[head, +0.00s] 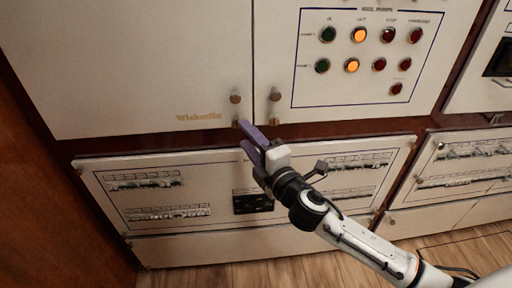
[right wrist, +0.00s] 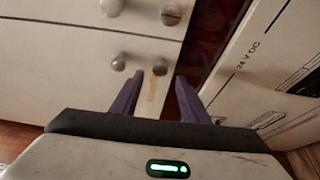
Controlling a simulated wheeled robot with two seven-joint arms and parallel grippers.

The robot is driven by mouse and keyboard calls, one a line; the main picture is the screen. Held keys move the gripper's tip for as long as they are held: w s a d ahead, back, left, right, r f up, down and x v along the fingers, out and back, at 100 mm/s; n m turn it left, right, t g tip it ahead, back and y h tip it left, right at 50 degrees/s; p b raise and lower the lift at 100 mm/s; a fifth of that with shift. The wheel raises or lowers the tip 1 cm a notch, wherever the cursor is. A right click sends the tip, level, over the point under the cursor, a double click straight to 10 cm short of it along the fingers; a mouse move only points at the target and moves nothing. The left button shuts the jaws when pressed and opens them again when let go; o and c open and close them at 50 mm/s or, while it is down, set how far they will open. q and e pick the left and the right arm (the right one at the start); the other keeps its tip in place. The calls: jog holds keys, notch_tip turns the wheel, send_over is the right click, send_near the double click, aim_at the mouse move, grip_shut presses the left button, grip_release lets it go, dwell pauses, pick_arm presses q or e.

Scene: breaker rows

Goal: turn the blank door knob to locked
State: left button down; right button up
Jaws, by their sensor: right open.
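The blank door (head: 130,60) is the plain white upper left panel with gold lettering near its lower edge. Two small round knobs sit at its lower right corner, an upper one (head: 235,97) and a lower one (head: 237,122). My right gripper (head: 246,135) is open, with its purple fingers pointing at the lower knob. In the right wrist view the lower knob (right wrist: 160,66) shows between and just beyond the fingertips (right wrist: 160,76), with no visible contact. The upper knob (right wrist: 118,62) lies outside the fingers, to the left. My left gripper is out of view.
The neighbouring bilge pump door (head: 350,95) has its own two knobs (head: 275,95) close to the right, plus several lit buttons. A dark red strip (head: 125,145) runs below the doors. A breaker panel (head: 215,165) lies beneath. Wooden floor is in front.

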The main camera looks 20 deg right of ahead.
jog(key=s, duration=0.4)
jog(key=shift+s+d, duration=0.3)
jog(key=shift+s, duration=0.1)
jog(key=s+a+f+m+g, duration=0.1)
jog(key=s+f+m+g, duration=0.3)
jog(key=f, duration=0.6)
jog(key=s+f+m+g, duration=0.2)
jog(key=s+f+m, duration=0.35)
jog(key=f, duration=0.35)
jog(key=s+a+f+m+g, duration=0.2)
jog(key=s+f+m+g, duration=0.1)
jog(key=s+f+m, duration=0.5)
jog(key=s+f, duration=0.3)
jog(key=s, duration=0.4)
jog(key=shift+s+a+f+y, duration=0.2)
jog(key=shift+f+y, duration=0.05)
jog(key=shift+y, duration=0.05)
